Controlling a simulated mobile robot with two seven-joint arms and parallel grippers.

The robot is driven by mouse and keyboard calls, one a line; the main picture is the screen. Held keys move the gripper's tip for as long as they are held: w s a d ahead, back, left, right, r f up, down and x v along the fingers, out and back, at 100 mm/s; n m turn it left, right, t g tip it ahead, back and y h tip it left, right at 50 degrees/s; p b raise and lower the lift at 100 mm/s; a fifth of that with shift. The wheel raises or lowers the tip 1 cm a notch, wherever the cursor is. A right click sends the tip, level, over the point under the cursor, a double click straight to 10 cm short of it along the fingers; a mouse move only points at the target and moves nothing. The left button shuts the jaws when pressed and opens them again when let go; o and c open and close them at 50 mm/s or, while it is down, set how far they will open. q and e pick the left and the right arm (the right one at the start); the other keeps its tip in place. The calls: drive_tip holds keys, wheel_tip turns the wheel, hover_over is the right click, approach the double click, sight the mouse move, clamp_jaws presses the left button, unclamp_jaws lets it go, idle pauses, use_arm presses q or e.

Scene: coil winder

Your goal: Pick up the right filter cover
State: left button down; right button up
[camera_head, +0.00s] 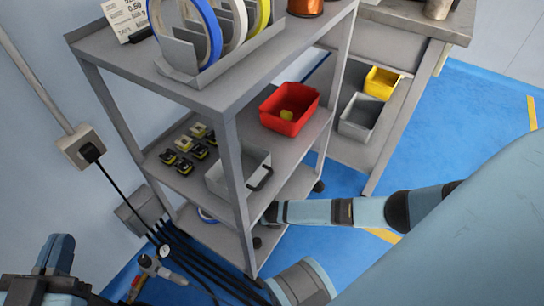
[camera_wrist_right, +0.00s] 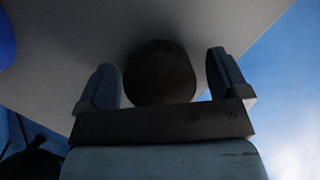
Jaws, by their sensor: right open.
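In the right wrist view, a dark round cylinder-like part (camera_wrist_right: 160,75) sits against a pale grey surface. It may be the right filter cover, but the dim view does not settle this. My right gripper (camera_wrist_right: 165,80) has its two fingers spread, one on each side of the round part, with gaps visible beside it. No filter cover can be made out in the head view. My left gripper (camera_head: 55,254) is at the lower left of the head view, away from the shelf cart; its finger opening cannot be made out.
A grey shelf cart (camera_head: 110,52) carries coloured spools on top. Its middle shelf holds a red bin (camera_head: 270,112), a grey bin (camera_head: 222,182) and several yellow-black parts (camera_head: 184,144). A bench (camera_head: 415,18) stands behind right. Hoses (camera_head: 185,250) run along the floor at lower left.

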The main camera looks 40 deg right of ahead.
drive_tip(key=c, duration=1)
drive_tip(key=shift+o, duration=0.2)
drive_tip(key=shift+r, duration=0.1)
